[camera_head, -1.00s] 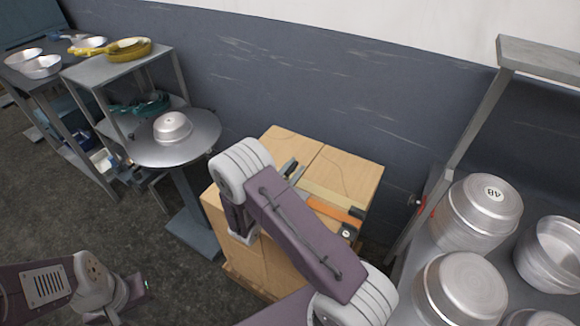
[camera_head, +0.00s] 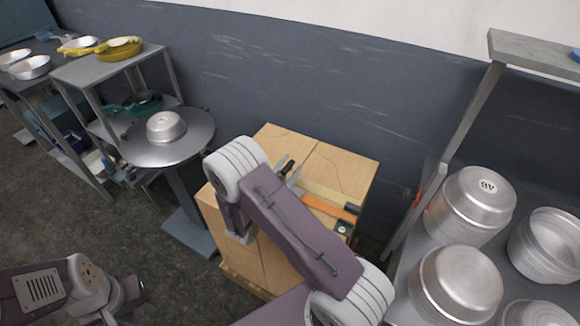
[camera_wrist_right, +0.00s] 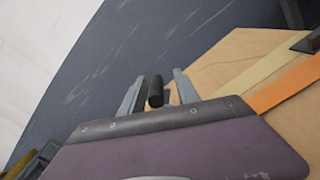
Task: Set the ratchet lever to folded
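A wooden crate (camera_head: 325,165) stands by the wall with an orange strap (camera_head: 330,208) across its top. A dark metal fitting (camera_head: 343,227) sits at the strap's right end. A black round-ended handle, which looks like the ratchet lever (camera_wrist_right: 155,90), stands up in the right wrist view. My right gripper (camera_wrist_right: 157,92) has its two grey fingers on either side of this handle, with visible gaps; in the head view my arm hides much of it. The lever's base is hidden. My left gripper (camera_head: 132,290) is at lower left, away from the crate, its fingers unclear.
Large metal pans (camera_head: 470,205) stand on a rack at the right, close to the crate. A round pedestal table (camera_head: 190,140) with a metal pan (camera_head: 165,126) is left of the crate. A shelf (camera_head: 75,72) with pans is further left. The wall is directly behind.

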